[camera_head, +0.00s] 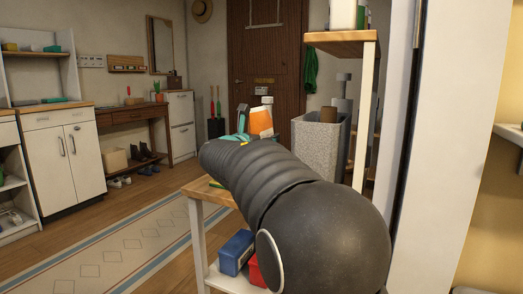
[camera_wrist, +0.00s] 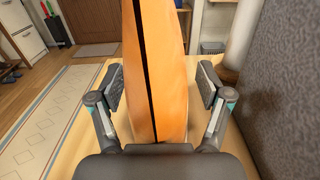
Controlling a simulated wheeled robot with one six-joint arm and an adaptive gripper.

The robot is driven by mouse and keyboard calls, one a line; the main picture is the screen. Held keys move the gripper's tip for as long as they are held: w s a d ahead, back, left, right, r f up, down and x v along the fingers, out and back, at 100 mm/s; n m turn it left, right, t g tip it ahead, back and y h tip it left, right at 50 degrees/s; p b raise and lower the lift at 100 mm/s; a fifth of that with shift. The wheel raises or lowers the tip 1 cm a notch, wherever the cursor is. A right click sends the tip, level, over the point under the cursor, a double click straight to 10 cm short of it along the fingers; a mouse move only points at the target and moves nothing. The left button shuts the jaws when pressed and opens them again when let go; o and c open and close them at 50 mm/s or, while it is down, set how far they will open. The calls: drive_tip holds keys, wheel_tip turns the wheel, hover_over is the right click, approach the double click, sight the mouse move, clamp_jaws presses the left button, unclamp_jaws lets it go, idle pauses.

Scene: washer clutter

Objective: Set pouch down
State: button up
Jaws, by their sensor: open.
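An orange pouch (camera_wrist: 172,85) with a dark vertical stripe stands upright on a light wooden table top (camera_wrist: 82,135) in the wrist view. It lies between the two fingers of my gripper (camera_wrist: 160,82). The fingers are open, with a narrow gap on each side of the pouch. The upper end of the pouch is cut off by the picture's edge. In the head view, the orange and white pouch (camera_head: 261,121) shows beyond my arm, which hides its lower part. One teal finger of my gripper shows just left of it.
A grey speckled bin (camera_head: 318,143) stands right of the pouch; its wall fills the right of the wrist view. A wooden shelf (camera_head: 342,37) rises nearby. A blue box (camera_head: 236,252) and a red box (camera_head: 257,272) sit below the table top. Open floor with a rug (camera_head: 120,245) lies left.

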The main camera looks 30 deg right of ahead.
clamp_jaws()
drive_tip(key=shift+r, duration=0.1)
